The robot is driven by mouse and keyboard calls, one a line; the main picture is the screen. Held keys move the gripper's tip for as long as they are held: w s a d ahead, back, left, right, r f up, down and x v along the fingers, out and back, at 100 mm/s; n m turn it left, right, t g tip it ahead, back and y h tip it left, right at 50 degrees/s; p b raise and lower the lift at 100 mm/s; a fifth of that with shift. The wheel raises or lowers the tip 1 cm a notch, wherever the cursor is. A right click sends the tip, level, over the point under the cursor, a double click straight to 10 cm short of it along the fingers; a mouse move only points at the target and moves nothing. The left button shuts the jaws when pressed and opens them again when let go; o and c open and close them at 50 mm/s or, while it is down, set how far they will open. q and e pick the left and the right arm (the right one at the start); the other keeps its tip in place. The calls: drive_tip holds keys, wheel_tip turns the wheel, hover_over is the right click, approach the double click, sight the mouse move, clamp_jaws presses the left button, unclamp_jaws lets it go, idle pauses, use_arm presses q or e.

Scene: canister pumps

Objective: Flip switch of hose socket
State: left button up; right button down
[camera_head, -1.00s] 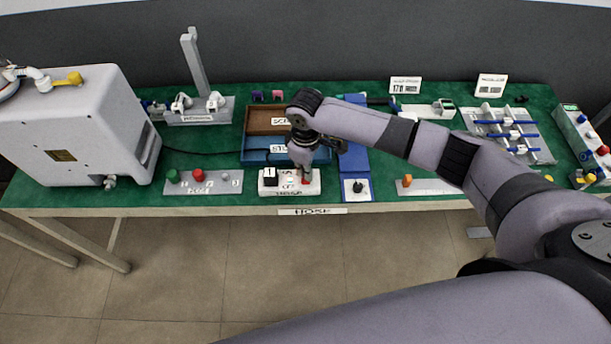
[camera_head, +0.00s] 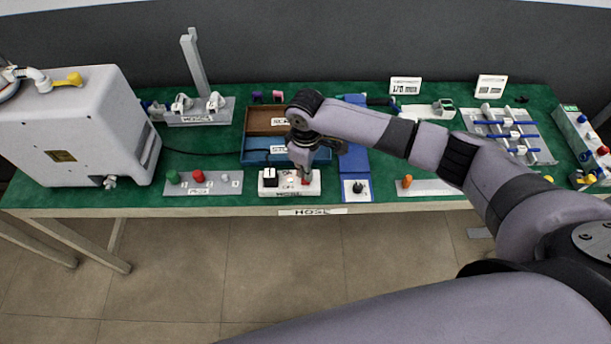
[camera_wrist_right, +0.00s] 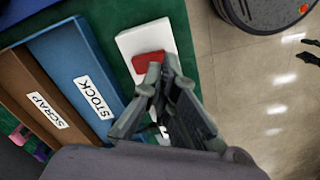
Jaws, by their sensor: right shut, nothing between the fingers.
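The hose socket (camera_head: 290,190) is a white block near the table's front edge, with a black plug or socket part (camera_head: 270,177) at its left end. Its red switch (camera_wrist_right: 149,61) shows in the right wrist view, on the white block (camera_wrist_right: 135,40). My right gripper (camera_head: 305,180) is over the right part of the block, pointing down. In the right wrist view its fingertips (camera_wrist_right: 160,66) are together and empty, at or just beside the red switch. I cannot tell whether they touch it. The fingers hide part of the block. My left gripper is not in view.
Behind the block stand a blue STOCK tray (camera_head: 257,157) and a brown SCRAP tray (camera_head: 258,126). A panel with green and red buttons (camera_head: 203,188) lies to the left. A blue-and-white panel with a black knob (camera_head: 357,188) stands close on the right.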

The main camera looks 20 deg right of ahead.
drive_tip(key=shift+s+f+b, duration=0.1)
drive_tip(key=shift+f+b, duration=0.45)
drive_tip(key=shift+f, duration=0.65)
idle(0.6)
drive_tip(key=shift+r+p, duration=0.8)
drive_tip(key=shift+p, duration=0.15)
wheel_tip(320, 180, up, 6)
drive_tip(key=p, duration=0.6)
drive_tip(key=shift+f, duration=0.25)
drive_tip(key=shift+f, duration=0.1)
